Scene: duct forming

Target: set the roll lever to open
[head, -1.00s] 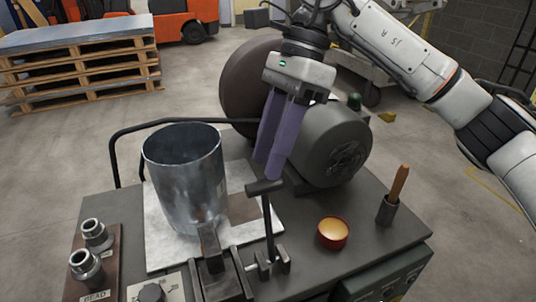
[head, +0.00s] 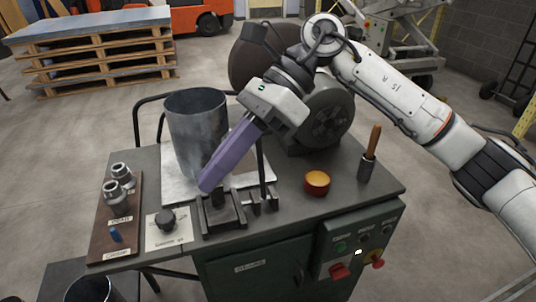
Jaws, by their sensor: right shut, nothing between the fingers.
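Two dark levers stand at the bench's front edge; I cannot read which is named the roll lever. The taller, a thin rod (head: 261,163), rises nearly upright from a small bracket (head: 263,200); its top is hidden behind my gripper. The shorter handle (head: 217,199) sits in a slotted block (head: 224,217) to its left, partly covered by my fingertips. My right gripper (head: 208,185) is shut and empty, its purple fingers slanting down-left to just above the short handle. I cannot tell whether they touch it. My left gripper is out of view.
A metal cylinder (head: 196,125) stands on a plate right behind my fingers. A motor housing (head: 325,115) is behind. A knob (head: 166,218) and fittings (head: 118,181) are left.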

